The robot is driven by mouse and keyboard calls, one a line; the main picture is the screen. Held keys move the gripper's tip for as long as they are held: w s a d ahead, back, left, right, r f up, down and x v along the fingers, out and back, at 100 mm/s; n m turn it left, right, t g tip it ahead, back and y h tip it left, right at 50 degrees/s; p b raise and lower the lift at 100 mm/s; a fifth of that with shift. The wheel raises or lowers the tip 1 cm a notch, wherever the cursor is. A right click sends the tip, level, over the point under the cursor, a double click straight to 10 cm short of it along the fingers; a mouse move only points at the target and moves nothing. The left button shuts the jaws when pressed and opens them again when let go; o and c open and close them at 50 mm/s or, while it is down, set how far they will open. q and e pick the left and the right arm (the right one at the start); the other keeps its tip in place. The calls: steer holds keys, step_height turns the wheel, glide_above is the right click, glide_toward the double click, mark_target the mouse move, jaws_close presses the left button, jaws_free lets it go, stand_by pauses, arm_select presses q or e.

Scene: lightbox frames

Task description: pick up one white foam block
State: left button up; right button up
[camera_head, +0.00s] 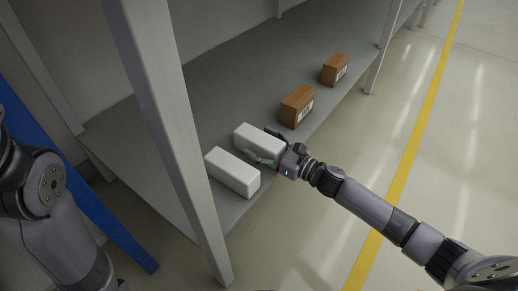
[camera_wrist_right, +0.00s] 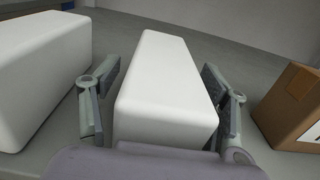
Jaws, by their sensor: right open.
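Two white foam blocks lie side by side on the grey shelf. The farther white foam block (camera_head: 258,138) is between the fingers of my right gripper (camera_head: 268,146), which is open around its near end. In the right wrist view this block (camera_wrist_right: 163,85) stands between the two fingers of the right gripper (camera_wrist_right: 163,105), with a small gap at each finger. The nearer white foam block (camera_head: 232,171) lies to the left of the gripper and shows at the left of the wrist view (camera_wrist_right: 40,75). On my left, only arm links show; the left gripper is out of view.
Two brown cardboard boxes stand farther along the shelf (camera_head: 215,90): a nearer box (camera_head: 295,107) and a farther box (camera_head: 333,69). A grey upright post (camera_head: 165,120) stands left of the blocks. A blue beam (camera_head: 95,205) is at the left. The floor right of the shelf is clear.

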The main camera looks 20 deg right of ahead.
steer(key=shift+w+a, duration=0.15)
steer(key=shift+c, duration=0.4)
steer(key=c, duration=0.9)
